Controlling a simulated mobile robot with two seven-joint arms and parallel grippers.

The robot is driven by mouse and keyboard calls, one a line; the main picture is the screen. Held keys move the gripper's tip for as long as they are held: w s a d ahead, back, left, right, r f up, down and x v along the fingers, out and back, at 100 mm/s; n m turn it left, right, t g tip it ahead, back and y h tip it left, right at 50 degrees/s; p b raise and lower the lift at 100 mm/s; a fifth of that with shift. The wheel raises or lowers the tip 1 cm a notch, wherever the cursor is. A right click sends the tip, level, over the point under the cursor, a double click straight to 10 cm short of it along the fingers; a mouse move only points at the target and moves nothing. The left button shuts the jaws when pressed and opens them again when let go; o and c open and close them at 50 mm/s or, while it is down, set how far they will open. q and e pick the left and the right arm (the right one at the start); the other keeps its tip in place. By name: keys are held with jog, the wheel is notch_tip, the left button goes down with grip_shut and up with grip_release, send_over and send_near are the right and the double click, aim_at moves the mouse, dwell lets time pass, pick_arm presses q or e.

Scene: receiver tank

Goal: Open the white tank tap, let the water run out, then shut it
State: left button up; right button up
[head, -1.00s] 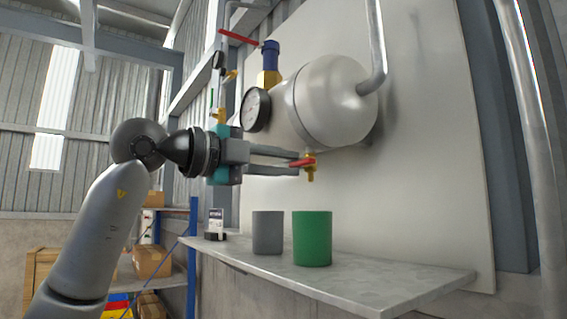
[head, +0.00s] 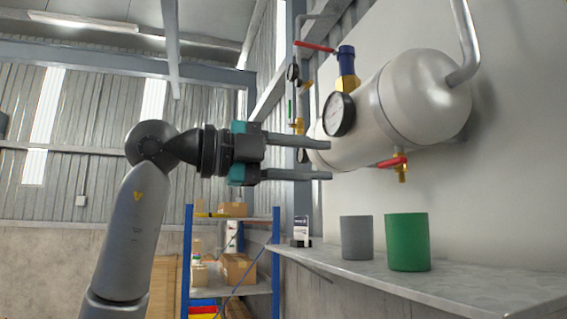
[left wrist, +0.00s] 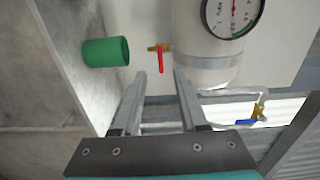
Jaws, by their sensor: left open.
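The white tank (head: 365,130) hangs on the wall panel. Its tap (head: 402,172) is brass with a red lever (head: 393,162), under the tank; the lever lies crosswise to the downward spout. No water shows below it. The tap also shows in the left wrist view, with its red lever (left wrist: 161,60) ahead of the fingers. A green cup (head: 408,242) stands on the shelf below the tap. My left gripper (head: 329,160) is open and empty, its fingertips apart from the lever, to its left. My right gripper is not in view.
A grey cup (head: 356,238) stands left of the green one on the metal shelf (head: 470,285). A pressure gauge (head: 339,114) and a blue-and-brass valve (head: 347,70) sit on the tank. A rack with boxes (head: 238,268) stands behind at the left.

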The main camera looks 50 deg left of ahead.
pick_arm(q)
jog(key=v, duration=0.5)
